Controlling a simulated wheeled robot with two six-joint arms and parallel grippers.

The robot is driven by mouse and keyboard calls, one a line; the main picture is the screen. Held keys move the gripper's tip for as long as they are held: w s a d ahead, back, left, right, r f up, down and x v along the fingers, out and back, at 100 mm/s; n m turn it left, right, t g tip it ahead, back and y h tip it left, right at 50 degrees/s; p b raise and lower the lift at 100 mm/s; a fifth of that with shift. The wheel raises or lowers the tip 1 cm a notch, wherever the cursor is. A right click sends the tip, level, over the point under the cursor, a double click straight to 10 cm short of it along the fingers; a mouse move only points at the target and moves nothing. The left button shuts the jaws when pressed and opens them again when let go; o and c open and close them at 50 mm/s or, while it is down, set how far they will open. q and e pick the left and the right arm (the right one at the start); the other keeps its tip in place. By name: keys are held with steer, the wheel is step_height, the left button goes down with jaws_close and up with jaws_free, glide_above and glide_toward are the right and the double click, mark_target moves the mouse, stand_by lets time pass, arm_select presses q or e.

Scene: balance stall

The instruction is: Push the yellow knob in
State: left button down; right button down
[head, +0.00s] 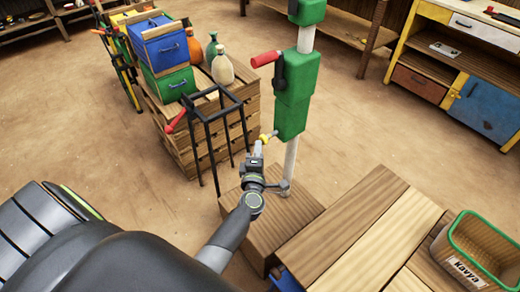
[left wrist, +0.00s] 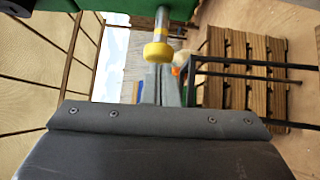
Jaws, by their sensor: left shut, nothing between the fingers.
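The yellow knob (head: 265,138) sticks out on a short stem from the left side of the green box (head: 293,105) on a pale upright post. In the left wrist view the knob (left wrist: 158,52) is round and yellow, with a grey metal stem showing between it and the green housing (left wrist: 110,6). My left gripper (head: 258,149) is shut and empty, its fingertips just below the knob in the head view. In the left wrist view the fingers (left wrist: 161,85) lie partly behind the knob. I cannot tell whether they touch it. My right gripper is not in view.
A red-handled lever (head: 265,59) sticks out higher on the green box. A black metal frame (head: 213,125) stands close left of my gripper, beside crates with blue (head: 165,45) and green boxes. A wooden bench (head: 350,228) with a green-rimmed basket (head: 459,222) is at lower right.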

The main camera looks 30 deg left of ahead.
mark_target(266, 139)
arm_select(q)
steer(key=w, duration=0.1)
steer(key=w+d, duration=0.1)
steer(key=w, duration=0.1)
steer(key=shift+w+d+r, duration=0.1)
steer(key=shift+d+r, duration=0.05)
steer(key=shift+r, duration=0.05)
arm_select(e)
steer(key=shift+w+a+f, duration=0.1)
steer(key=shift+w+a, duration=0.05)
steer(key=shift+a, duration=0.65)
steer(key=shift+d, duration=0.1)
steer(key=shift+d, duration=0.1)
